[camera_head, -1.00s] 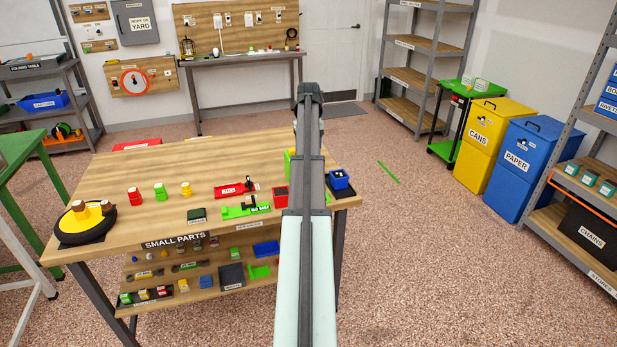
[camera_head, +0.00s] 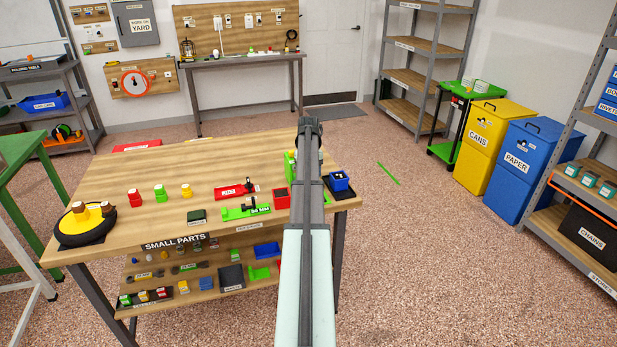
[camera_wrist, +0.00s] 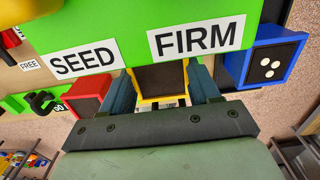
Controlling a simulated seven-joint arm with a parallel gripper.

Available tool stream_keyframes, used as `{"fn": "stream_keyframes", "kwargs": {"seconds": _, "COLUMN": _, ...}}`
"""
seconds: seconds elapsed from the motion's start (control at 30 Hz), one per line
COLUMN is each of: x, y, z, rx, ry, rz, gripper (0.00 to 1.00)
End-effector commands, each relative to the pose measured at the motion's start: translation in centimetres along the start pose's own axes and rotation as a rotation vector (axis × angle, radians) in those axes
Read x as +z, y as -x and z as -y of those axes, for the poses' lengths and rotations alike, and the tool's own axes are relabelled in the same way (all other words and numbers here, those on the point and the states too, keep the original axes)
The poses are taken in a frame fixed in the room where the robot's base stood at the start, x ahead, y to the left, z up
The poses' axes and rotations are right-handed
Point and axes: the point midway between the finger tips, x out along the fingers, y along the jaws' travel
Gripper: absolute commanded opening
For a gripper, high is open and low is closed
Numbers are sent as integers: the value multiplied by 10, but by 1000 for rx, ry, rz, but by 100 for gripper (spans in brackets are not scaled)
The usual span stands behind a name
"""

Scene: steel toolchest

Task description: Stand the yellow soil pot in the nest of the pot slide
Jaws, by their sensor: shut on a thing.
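My gripper (camera_wrist: 163,90) is shut on the yellow soil pot (camera_wrist: 158,99), a square yellow-rimmed pot with dark soil, seen in the wrist view. The pot is directly beside the FIRM label of a green fixture (camera_wrist: 120,40) labelled SEED and FIRM, its far edge partly covered by the fixture. Whether the pot touches a surface below is not visible. The nest of the pot slide cannot be made out. In the head view my arm hides the gripper and pot; a strip of the green fixture (camera_head: 289,164) shows beside it.
A red pot of dark soil (camera_head: 281,199) stands left of my arm, and a blue pot with white dots (camera_head: 340,181) right of it. A red tool (camera_head: 235,190) and a green 50 MM tool (camera_head: 245,211) lie left. The wooden bench top (camera_head: 140,220) has free room.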

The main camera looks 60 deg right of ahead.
Motion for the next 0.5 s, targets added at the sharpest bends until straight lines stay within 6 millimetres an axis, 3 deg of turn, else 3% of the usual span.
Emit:
{"fn": "stream_keyframes", "kwargs": {"seconds": 0.33, "x": 0, "y": -3, "z": 0, "rx": 0, "ry": 0, "rz": 0, "gripper": 26}}
{"fn": "stream_keyframes", "kwargs": {"seconds": 0.37, "x": 0, "y": -3, "z": 0, "rx": 0, "ry": 0, "rz": 0, "gripper": 63}}
{"fn": "stream_keyframes", "kwargs": {"seconds": 0.5, "x": 0, "y": -3, "z": 0, "rx": 0, "ry": 0, "rz": 0, "gripper": 76}}
